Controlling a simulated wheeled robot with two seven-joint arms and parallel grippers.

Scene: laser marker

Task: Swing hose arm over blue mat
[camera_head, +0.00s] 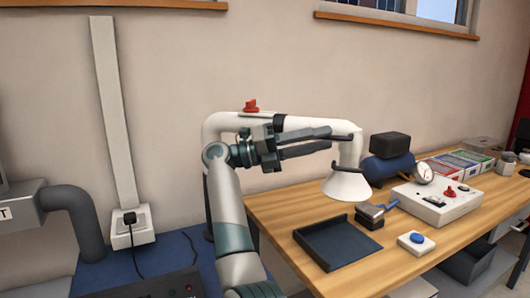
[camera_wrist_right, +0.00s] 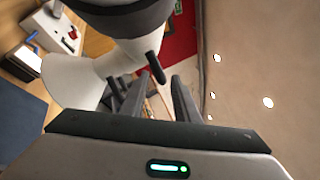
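The white hose arm (camera_head: 310,124) runs across from an upright section at the left and ends in a white cone hood (camera_head: 347,186). The hood hangs above the wooden table. A red knob (camera_head: 250,105) sits on top of the arm. A blue surface (camera_head: 180,256), perhaps the mat, lies at the lower left; the hood is well to its right. My right gripper (camera_head: 331,139) is in front of the hose arm, its fingers apart and pointing right; I cannot tell if it touches. In the right wrist view, the white hood (camera_wrist_right: 75,78) is close beside the fingers. My left gripper is not in view.
The table holds a dark tray (camera_head: 312,255), a white pad with a blue button (camera_head: 416,243), a control box (camera_head: 437,203), a blue cylinder (camera_head: 388,168) and several coloured boxes (camera_head: 455,163). A wall socket (camera_head: 132,228) and a grey pipe (camera_head: 85,215) stand left.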

